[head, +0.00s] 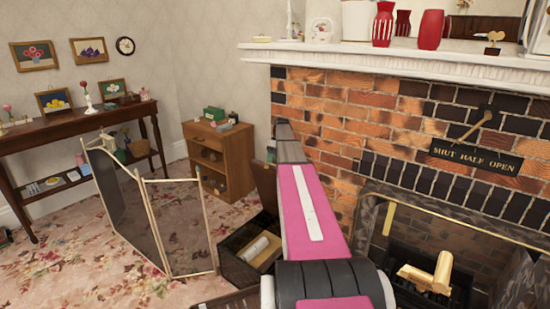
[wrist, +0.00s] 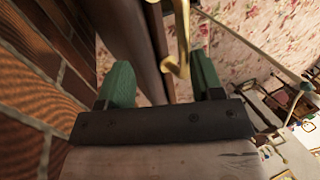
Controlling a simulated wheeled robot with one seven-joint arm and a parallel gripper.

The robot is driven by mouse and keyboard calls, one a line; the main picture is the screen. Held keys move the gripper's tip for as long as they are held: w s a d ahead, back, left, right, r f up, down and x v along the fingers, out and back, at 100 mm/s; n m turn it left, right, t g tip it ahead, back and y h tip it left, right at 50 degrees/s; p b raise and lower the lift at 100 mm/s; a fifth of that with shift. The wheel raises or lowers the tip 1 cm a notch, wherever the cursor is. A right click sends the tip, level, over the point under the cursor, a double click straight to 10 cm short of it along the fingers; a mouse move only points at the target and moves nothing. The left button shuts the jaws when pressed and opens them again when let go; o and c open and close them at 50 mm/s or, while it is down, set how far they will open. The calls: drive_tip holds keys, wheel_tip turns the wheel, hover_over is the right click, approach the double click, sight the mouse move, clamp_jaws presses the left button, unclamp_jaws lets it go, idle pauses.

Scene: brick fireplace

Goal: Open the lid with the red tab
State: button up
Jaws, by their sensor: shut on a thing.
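A dark wooden box (head: 232,268) stands on the floor left of the fireplace. Its brown lid (head: 265,185) stands raised at the back, and a white roll (head: 255,248) lies inside. No red tab shows in either view. In the wrist view my gripper (wrist: 162,78) has its two green fingers on either side of a dark brown panel (wrist: 150,45), which looks like the lid, with a brass piece (wrist: 180,40) beside it. The fingers are shut on that panel. In the head view my pink arm hides most of the gripper and part of the box.
The brick fireplace (head: 400,130) is close on the right. A folding fire screen (head: 180,225) stands left of the box. A small wooden cabinet (head: 232,165) is behind, and a side table (head: 60,150) is at the left. Carpet (head: 80,265) is free at the front left.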

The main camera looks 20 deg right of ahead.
drive_tip(key=shift+d+f, duration=0.25)
drive_tip(key=shift+f, duration=0.05)
drive_tip(key=v, duration=0.7)
drive_tip(key=shift+r, duration=0.35)
drive_tip(key=shift+c, duration=0.3)
drive_tip(key=shift+a+r, duration=0.1)
drive_tip(key=shift+r, duration=0.15)
